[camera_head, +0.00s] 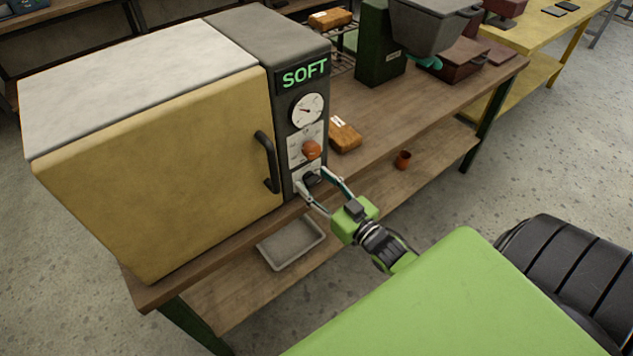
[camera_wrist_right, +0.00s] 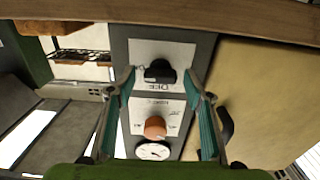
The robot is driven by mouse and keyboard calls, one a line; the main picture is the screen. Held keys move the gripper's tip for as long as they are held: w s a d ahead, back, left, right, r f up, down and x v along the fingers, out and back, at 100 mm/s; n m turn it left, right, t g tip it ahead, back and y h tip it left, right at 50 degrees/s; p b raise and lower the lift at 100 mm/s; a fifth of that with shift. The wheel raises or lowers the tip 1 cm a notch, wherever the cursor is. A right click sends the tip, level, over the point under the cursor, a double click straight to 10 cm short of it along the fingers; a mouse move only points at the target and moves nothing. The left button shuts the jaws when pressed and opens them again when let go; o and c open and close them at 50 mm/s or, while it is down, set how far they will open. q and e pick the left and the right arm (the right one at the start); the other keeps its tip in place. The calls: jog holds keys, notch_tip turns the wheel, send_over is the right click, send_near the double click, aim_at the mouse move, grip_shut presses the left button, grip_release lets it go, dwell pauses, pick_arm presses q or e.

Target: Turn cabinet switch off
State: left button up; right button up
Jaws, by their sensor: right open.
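The cabinet (camera_head: 160,165) has a yellow door with a black handle and a dark grey control panel on its right side. The panel carries a lit "SOFT" sign, a round gauge, an orange knob (camera_head: 311,149) and, lowest, a black switch (camera_head: 310,179). My right gripper (camera_head: 316,184) is open at the panel, its fingers around the black switch's height in the head view. In the right wrist view, the black switch (camera_wrist_right: 159,71) lies between the two spread fingers, apart from both. The orange knob (camera_wrist_right: 155,127) shows there too. My left gripper is out of view.
The cabinet stands on a wooden workbench (camera_head: 430,105). A grey tray (camera_head: 291,243) and a small orange cup (camera_head: 403,160) are on the lower shelf. A brown block (camera_head: 344,136) lies right of the panel. A green machine (camera_head: 380,50) stands farther back.

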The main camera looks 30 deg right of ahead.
jog(key=shift+c, duration=0.3)
jog(key=c, duration=1)
jog(key=shift+c, duration=0.2)
jog(key=shift+n, duration=0.3)
jog(key=n, duration=0.2)
jog(key=shift+n+p, duration=0.4)
jog(key=n, duration=0.3)
jog(key=shift+a+n, duration=0.1)
jog(key=shift+n, duration=0.3)
jog(key=n, duration=0.5)
jog(key=shift+f, duration=0.2)
jog(key=n+b, duration=0.1)
jog(key=n, duration=0.4)
jog(key=shift+a+b, duration=0.1)
jog(key=shift+b, duration=0.3)
jog(key=shift+n, duration=0.3)
